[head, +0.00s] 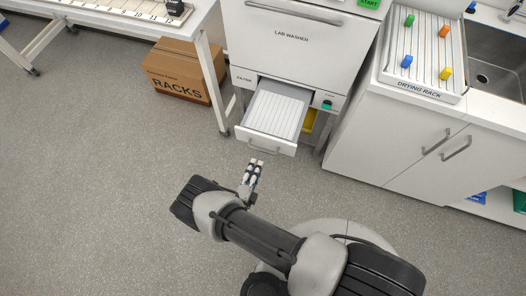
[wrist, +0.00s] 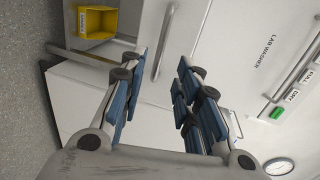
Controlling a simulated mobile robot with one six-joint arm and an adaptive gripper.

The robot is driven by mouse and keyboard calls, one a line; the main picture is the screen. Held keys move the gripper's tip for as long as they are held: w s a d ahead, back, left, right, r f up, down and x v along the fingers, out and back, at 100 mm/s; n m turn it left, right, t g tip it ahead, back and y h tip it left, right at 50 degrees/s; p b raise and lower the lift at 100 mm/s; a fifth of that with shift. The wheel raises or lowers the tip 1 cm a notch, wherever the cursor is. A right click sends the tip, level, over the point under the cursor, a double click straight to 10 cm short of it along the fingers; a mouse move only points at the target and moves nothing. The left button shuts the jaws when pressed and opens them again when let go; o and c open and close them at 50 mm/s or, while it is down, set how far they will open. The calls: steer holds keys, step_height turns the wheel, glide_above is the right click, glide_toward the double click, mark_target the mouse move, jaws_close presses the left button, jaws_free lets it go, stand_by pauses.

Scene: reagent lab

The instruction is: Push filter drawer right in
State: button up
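The filter drawer (head: 277,112) is a white tray with a ribbed panel, pulled out from the lower front of the lab washer (head: 292,45). Its front (head: 262,142) carries a bar handle, which shows in the wrist view as a grey bar (wrist: 165,42). My gripper (head: 255,164) is just in front of the drawer front, pointing at it, with a small gap between in the head view. In the wrist view my gripper (wrist: 160,62) has its two blue-padded fingers apart and nothing between them. The drawer's contact with the fingers is not visible.
A yellow bin (head: 310,121) is under the washer, also in the wrist view (wrist: 97,22). A green knob (head: 327,104) is right of the drawer. A RACKS box (head: 180,70) and bench leg are at left; a cabinet (head: 400,135) is at right. Floor at left is clear.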

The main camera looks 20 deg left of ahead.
mark_target(263, 151)
steer(key=b+x, duration=0.2)
steer(key=x, duration=0.7)
steer(key=shift+w, duration=0.25)
steer(key=shift+c, duration=0.2)
jaws_close()
